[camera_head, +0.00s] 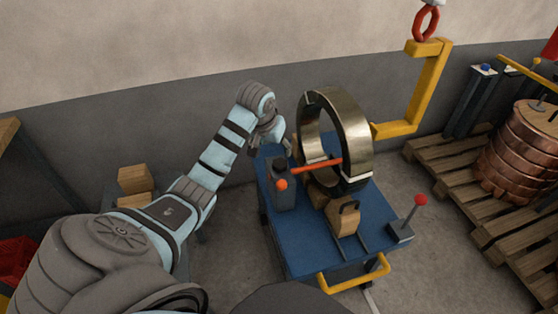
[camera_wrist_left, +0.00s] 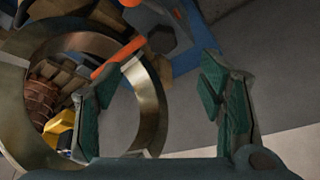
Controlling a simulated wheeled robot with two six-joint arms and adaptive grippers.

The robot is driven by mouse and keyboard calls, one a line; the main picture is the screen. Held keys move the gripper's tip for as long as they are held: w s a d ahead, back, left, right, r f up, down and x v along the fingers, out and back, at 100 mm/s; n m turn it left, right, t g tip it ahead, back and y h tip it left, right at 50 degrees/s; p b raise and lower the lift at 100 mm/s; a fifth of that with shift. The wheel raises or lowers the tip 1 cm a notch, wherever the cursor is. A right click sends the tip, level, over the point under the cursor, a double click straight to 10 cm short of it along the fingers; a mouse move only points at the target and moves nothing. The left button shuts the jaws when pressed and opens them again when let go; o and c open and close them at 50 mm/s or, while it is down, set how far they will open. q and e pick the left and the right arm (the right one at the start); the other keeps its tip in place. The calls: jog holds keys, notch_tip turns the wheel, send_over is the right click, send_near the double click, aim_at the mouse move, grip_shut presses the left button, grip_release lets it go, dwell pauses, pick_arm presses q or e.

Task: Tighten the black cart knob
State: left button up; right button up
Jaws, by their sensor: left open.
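The blue cart (camera_head: 310,240) stands at the middle of the head view and carries a large upright metal ring (camera_head: 362,150). My left gripper (camera_head: 287,146) is at the far left side of the ring, small and partly hidden in the head view. In the left wrist view my left gripper (camera_wrist_left: 160,70) is open, its green-padded fingers apart with nothing held. The ring (camera_wrist_left: 150,100) shows behind the left finger. My right gripper is not in view.
An orange bar (camera_head: 316,166) crosses the ring's opening. A dark post with an orange ball (camera_head: 281,184) and a red-topped lever (camera_head: 421,199) stand on the cart. A yellow hook arm (camera_head: 424,90) rises behind. Copper coils (camera_head: 520,150) sit on a pallet at right.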

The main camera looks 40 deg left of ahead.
aim_at(280, 163)
pick_arm(q)
jog(key=b+x, duration=0.2)
jog(key=x, duration=0.2)
jog(key=b+x, duration=0.1)
jog(key=x, duration=0.4)
jog(key=b+x, duration=0.2)
jog(key=x, duration=0.3)
jog(key=shift+w+a+r+b, duration=0.1)
jog(key=shift+w+a+b, duration=0.2)
jog(key=shift+w, duration=0.1)
jog(key=shift+r, duration=0.1)
jog(key=c, duration=1.2)
jog(key=p, duration=0.3)
jog(key=shift+r+m, duration=0.3)
jog(key=shift+m, duration=0.1)
jog(key=shift+o, duration=0.2)
jog(key=shift+f+h+p, duration=0.15)
jog(key=shift+h+p, duration=0.25)
jog(key=shift+p, duration=0.05)
jog(key=shift+f+m, duration=0.15)
jog(key=shift+m, duration=0.15)
jog(key=o, duration=1.2)
jog(key=shift+c, duration=0.2)
